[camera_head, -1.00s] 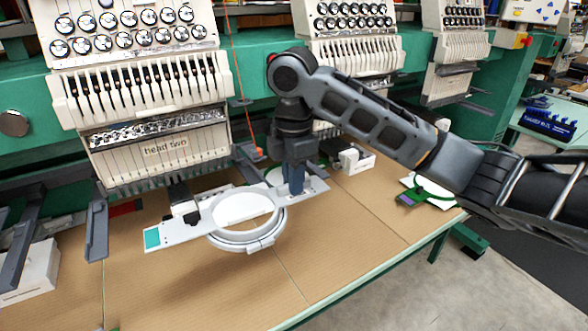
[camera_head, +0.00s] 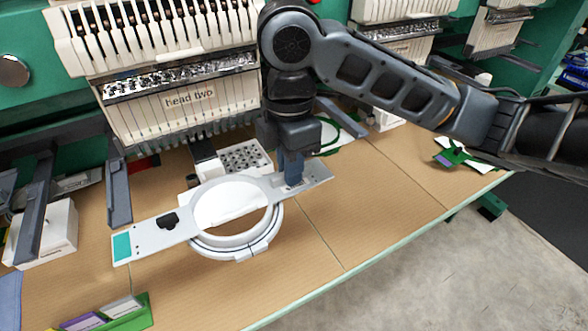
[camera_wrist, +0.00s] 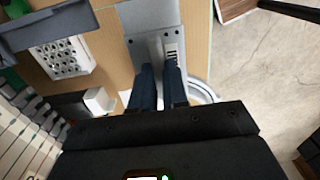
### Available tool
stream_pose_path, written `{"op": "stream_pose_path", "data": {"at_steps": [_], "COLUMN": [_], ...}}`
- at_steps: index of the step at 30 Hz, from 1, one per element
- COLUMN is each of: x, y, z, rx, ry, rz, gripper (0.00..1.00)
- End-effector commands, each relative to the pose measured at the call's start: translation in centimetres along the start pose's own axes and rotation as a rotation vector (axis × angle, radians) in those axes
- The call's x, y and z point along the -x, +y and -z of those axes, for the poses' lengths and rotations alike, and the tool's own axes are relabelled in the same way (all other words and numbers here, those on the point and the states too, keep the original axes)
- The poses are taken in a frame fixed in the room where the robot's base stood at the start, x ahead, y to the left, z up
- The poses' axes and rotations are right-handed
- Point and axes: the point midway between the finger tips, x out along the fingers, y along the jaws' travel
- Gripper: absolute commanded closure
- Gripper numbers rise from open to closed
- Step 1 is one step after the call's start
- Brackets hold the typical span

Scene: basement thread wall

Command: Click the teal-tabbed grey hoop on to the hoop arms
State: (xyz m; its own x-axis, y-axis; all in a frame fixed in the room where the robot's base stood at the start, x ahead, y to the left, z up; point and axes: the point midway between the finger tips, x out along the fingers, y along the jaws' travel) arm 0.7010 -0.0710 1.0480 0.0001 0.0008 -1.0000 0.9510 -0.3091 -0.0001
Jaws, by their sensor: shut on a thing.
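The grey hoop (camera_head: 263,235) has a white round ring and a flat bracket, with a teal tab (camera_head: 122,247) at its left end. My gripper (camera_head: 292,183) is shut on the bracket's right end; in the wrist view its blue fingers (camera_wrist: 158,88) grip the bracket plate (camera_wrist: 150,20). The hoop appears held above the tan table. The dark left hoop arm (camera_head: 118,195) is behind the teal end, apparently apart from it. The right hoop arm (camera_head: 341,118) is behind and right of my gripper. My wrist partly hides the area between.
The machine head marked "head two" (camera_head: 190,98) stands behind the hoop. A white box with a perforated top (camera_head: 246,158) is behind the ring.

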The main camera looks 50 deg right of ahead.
Motion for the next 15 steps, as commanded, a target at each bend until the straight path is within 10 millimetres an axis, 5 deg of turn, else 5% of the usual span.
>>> {"op": "stream_pose_path", "data": {"at_steps": [15], "x": [-1.3], "y": [4.6], "z": [0.0], "rx": [0.0], "ry": [-0.002], "rz": [0.001], "gripper": [1.0]}}
